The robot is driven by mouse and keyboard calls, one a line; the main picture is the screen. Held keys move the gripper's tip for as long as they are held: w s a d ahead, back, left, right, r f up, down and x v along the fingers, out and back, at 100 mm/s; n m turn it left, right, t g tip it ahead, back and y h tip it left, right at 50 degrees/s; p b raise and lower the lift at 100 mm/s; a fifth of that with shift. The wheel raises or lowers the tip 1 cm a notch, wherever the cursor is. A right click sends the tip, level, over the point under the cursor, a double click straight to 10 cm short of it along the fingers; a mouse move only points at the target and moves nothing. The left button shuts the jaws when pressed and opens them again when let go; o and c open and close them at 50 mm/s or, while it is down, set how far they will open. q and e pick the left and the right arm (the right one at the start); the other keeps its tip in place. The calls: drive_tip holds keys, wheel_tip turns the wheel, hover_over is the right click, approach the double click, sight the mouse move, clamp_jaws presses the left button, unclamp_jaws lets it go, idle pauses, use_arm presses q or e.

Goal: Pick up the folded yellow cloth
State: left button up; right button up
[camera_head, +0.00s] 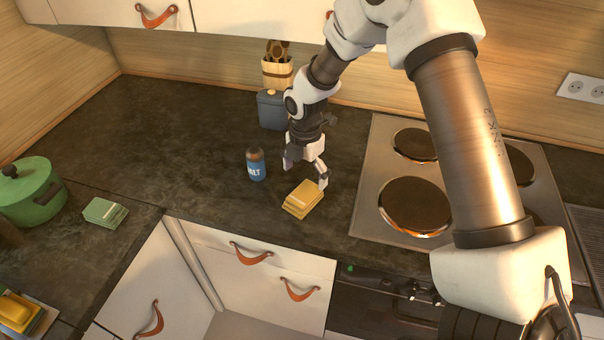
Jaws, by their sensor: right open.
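The folded yellow cloth (302,198) lies on the dark countertop, left of the stove and near the counter's front edge. My right gripper (306,176) is open just above and behind the cloth. Its right fingertip is close to the cloth's upper right corner; I cannot tell whether it touches. The left finger hangs to the left, over the counter behind the cloth. Nothing is between the fingers that I can see. My left gripper is not in view.
A blue salt shaker (256,165) stands just left of the gripper. A blue-grey canister (272,110) and a utensil holder (277,72) stand behind. The stove (366,190) is to the right. A green cloth (105,212) and a green pot (32,194) are far left.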

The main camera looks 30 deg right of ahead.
sight(304, 194)
drive_tip(key=shift+w+d+f, duration=0.2)
drive_tip(key=shift+w+f, duration=0.25)
drive_tip(key=shift+w, duration=0.15)
drive_tip(key=s, duration=0.1)
drive_tip(key=s+a+p, duration=0.1)
drive_tip(key=s+f+p, duration=0.1)
drive_tip(key=shift+a, duration=0.25)
drive_tip(key=shift+f+p, duration=0.45)
drive_tip(key=shift+f, duration=0.25)
drive_tip(key=f, duration=0.1)
drive_tip(key=w+f, duration=0.1)
drive_tip(key=d+f, duration=0.1)
drive_tip(key=shift+w+f, duration=0.25)
drive_tip(key=shift+f, duration=0.05)
drive_tip(key=shift+w+f, duration=0.2)
drive_tip(key=shift+s+a+r, duration=0.1)
drive_tip(key=shift+r, duration=0.05)
drive_tip(key=shift+s+a+r, duration=0.1)
drive_tip(key=shift+s+r, duration=0.1)
drive_tip(key=shift+s, duration=0.05)
drive_tip(key=c, duration=0.4)
drive_tip(key=shift+s+a+r, duration=0.1)
drive_tip(key=shift+s+r, duration=0.05)
drive_tip(key=c, duration=0.6)
drive_tip(key=shift+c, duration=0.7)
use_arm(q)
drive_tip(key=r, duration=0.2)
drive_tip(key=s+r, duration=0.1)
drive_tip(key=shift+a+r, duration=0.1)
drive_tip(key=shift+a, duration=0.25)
